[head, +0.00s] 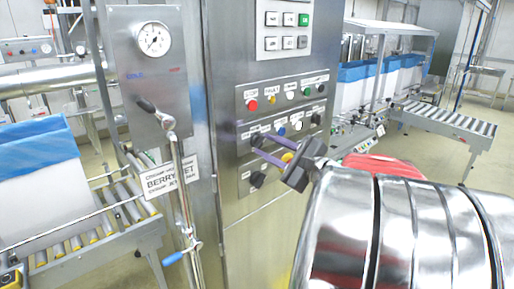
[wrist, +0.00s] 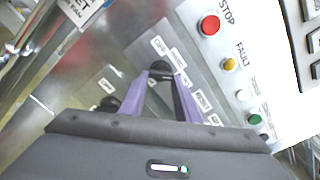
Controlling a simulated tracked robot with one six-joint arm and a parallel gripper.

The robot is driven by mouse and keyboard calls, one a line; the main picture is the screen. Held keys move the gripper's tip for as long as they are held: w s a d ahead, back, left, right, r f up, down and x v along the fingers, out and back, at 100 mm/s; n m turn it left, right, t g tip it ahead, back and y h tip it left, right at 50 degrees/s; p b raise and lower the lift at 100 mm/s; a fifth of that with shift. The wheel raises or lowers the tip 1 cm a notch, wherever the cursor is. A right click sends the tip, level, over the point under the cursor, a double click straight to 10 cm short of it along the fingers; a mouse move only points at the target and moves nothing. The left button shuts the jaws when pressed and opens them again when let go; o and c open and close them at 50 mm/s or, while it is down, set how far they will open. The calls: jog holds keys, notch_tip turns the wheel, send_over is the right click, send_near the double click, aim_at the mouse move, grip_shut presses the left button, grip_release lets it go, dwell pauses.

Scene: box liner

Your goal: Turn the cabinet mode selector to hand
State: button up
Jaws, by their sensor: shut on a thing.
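The selector, a black knob (wrist: 160,70), sits on the grey cabinet panel (head: 243,206). In the wrist view it lies between the tips of my purple fingers, and my gripper (wrist: 161,78) is shut on it. In the head view my gripper (head: 256,145) reaches the left end of the panel's middle row, below the red stop button (head: 252,105). The fingers partly cover the knob there. The knob's pointer and the small labels beside it are too blurred to read, so its position cannot be told.
Another black knob (head: 257,180) sits just below my gripper. The red stop button (wrist: 209,25) and a yellow fault lamp (wrist: 229,64) are to the right in the wrist view. A gauge (head: 153,39) and a lever valve (head: 157,112) stand left of the panel.

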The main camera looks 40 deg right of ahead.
jog(key=shift+n, duration=4.4)
jog(key=shift+a, duration=0.1)
jog(key=o, duration=1)
jog(key=shift+r, duration=0.15)
jog(key=shift+o, duration=0.2)
jog(key=shift+s, duration=0.1)
jog(key=s, duration=1.3)
jog(key=shift+s+d, duration=0.3)
